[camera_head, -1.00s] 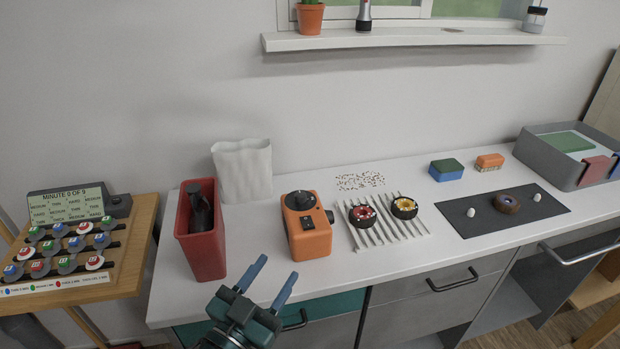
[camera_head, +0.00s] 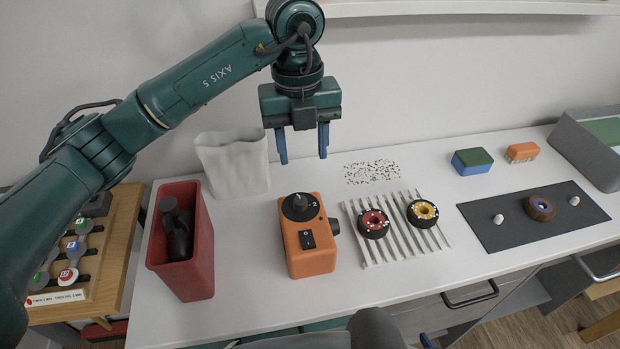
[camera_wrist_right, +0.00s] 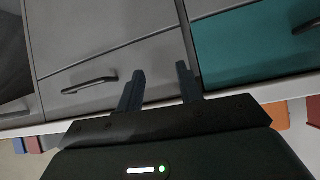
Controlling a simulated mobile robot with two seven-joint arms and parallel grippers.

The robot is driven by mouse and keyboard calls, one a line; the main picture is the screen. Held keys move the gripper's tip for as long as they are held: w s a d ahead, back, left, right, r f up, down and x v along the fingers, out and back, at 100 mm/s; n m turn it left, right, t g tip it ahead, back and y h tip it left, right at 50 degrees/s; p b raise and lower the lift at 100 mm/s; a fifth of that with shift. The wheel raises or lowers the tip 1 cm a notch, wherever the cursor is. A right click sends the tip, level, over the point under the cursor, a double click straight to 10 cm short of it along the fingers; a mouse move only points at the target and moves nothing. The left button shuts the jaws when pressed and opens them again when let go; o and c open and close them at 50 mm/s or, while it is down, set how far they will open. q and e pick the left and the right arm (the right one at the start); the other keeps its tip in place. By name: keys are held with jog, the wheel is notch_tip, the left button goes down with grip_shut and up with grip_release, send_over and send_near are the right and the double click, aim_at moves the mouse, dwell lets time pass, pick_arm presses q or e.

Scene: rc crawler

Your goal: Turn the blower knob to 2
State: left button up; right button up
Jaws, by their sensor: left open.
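The orange blower (camera_head: 310,262) stands on the white counter with a black rocker switch on its front slope and a dark stub on its right side. Its round black knob (camera_head: 300,207) is on top, with small white marks, one reading 2 at its right. The exact pointer direction is too small to tell. My left gripper (camera_head: 303,158) points down with two blue fingers apart and empty, above and behind the knob, not touching it. My right gripper (camera_wrist_right: 159,85) shows in the right wrist view with its fingers apart and nothing between them, facing the drawer fronts.
A red bin (camera_head: 207,262) with a dark object inside and a white container (camera_head: 232,168) stand left of the blower. A ribbed rack (camera_head: 368,250) with a red-centred and a yellow-centred wheel is close at its right. A dark mat (camera_head: 480,238) lies farther right.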

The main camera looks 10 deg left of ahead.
aim_at(300, 200)
pick_arm(q)
jog(key=shift+y, duration=0.3)
jog(key=f, duration=0.4)
jog(key=f+p, duration=0.1)
jog(key=f, duration=0.2)
jog(key=f+p, duration=0.1)
jog(key=f, duration=0.3)
jog(key=shift+w+a+f, duration=0.15)
jog(key=shift+a+f, duration=0.15)
jog(key=shift+a, duration=0.1)
jog(key=shift+f, duration=0.45)
pick_arm(e)
jog(key=shift+s+d+r, duration=0.25)
jog(key=shift+d, duration=0.1)
pick_arm(q)
jog(key=c, duration=1)
